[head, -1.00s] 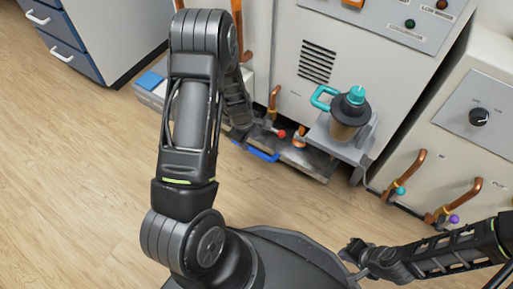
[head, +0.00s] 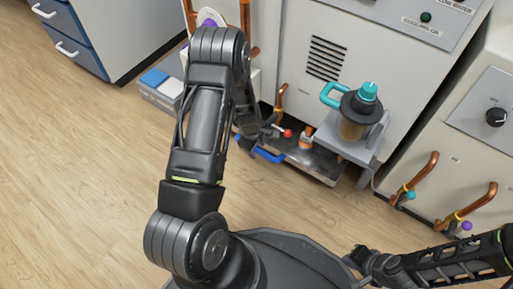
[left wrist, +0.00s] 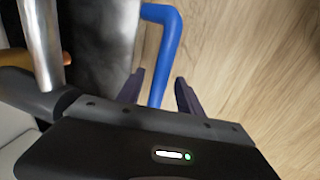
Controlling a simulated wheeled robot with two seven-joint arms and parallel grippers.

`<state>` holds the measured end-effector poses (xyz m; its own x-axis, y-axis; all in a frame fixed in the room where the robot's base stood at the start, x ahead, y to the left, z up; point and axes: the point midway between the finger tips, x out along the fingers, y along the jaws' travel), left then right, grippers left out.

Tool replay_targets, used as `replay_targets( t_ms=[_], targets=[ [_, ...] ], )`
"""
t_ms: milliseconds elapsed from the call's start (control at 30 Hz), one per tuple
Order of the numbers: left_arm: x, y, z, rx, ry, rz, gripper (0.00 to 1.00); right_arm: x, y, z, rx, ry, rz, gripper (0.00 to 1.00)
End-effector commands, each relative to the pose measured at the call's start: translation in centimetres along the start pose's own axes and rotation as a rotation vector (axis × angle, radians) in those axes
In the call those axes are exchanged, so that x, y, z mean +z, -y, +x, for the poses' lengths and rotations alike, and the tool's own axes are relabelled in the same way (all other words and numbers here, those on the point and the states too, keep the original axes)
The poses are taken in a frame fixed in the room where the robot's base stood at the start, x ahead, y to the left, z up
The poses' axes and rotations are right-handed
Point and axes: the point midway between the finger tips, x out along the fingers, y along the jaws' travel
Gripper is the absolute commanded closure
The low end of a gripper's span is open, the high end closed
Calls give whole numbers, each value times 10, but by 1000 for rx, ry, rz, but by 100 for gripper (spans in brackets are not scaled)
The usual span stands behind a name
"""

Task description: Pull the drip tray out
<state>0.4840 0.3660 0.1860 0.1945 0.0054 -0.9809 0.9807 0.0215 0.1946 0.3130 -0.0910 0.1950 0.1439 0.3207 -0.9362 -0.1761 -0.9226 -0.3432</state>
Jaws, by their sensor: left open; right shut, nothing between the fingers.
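The drip tray (head: 318,162) is a grey metal tray low at the foot of the light grey machine, with a blue handle (head: 269,155) at its front. In the left wrist view the blue handle (left wrist: 168,50) passes between the two dark fingers of my left gripper (left wrist: 159,92), which are apart. In the head view my left gripper (head: 246,141) is at the left end of the handle, partly hidden by its arm. I cannot tell whether a finger touches the handle. My right gripper (head: 357,256) is shut and empty at the lower right, far from the tray.
A teal-handled jug (head: 357,112) stands on a grey shelf (head: 345,150) above the tray's right side. A red-tipped lever (head: 287,133) and copper pipes are just above the tray. A blue-and-white box (head: 160,85) sits left. The wooden floor in front is clear.

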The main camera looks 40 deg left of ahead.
Motion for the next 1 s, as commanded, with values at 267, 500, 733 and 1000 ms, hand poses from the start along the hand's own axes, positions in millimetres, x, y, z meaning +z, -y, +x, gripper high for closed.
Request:
replay_targets(
  t_ms=[267,500,733,1000],
  targets=[
    [0,0,0,0,0,0,76,0,0,0,0,0,0,100],
    [0,0,0,-1,0,0,95,0,0,0,0,1,0,100],
    [0,0,0,-1,0,0,100,0,0,0,0,1,0,100],
    [0,0,0,-1,0,0,100,0,0,0,0,1,0,100]
  ],
)
